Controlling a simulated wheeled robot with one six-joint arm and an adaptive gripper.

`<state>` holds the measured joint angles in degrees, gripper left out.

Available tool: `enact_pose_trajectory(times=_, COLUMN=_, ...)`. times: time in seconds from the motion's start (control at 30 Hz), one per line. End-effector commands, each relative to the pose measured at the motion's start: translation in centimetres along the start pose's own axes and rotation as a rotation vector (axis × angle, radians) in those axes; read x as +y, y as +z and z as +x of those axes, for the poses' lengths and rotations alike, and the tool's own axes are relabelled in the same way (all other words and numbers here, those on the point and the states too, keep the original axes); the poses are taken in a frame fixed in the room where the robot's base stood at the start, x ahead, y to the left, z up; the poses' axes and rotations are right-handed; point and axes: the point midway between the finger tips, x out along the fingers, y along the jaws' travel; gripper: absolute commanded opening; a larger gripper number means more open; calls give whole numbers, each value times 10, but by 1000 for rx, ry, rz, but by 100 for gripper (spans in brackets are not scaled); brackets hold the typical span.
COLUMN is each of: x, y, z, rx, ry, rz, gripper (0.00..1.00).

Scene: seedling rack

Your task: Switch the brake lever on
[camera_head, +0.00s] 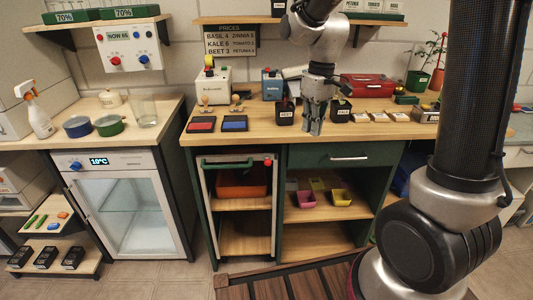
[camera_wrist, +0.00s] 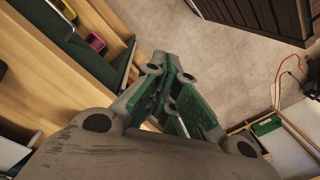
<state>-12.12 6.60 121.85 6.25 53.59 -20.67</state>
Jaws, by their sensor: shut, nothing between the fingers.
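No part is labelled as the brake lever. A small red knob (camera_head: 268,161) at the top right of the pull-out rack (camera_head: 275,210) may be its end; its setting is too small to read. The rack stands under the workbench, with a green handle bar (camera_head: 228,163) across its top. My gripper (camera_head: 313,128) points down over the bench's front part, above and right of the red knob and apart from it. Its fingers are together and empty. They also show in the wrist view (camera_wrist: 162,75), where I cannot make out the knob.
Black pots (camera_head: 285,112) and small trays stand on the workbench (camera_head: 270,132) around my gripper. A drawer handle (camera_head: 349,157) sticks out right of the rack. A glass-door cooler (camera_head: 128,205) stands left. Dark wooden slats (camera_head: 290,285) lie on the floor in front.

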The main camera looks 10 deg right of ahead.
Motion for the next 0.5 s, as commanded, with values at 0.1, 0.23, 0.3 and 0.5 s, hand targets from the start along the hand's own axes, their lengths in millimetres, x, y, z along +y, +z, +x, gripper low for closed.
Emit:
enact_pose_trajectory(times=0.1, x=-1, y=-49, z=28, rx=-10, ry=-29, rz=-176, gripper=0)
enact_pose_trajectory(times=0.23, x=0, y=-103, z=48, rx=28, ry=-47, rz=-418, gripper=0)
enact_pose_trajectory(times=0.3, x=2, y=-124, z=46, rx=67, ry=-39, rz=-541, gripper=0)
enact_pose_trajectory(times=0.5, x=2, y=-149, z=28, rx=144, ry=-2, rz=-810, gripper=0)
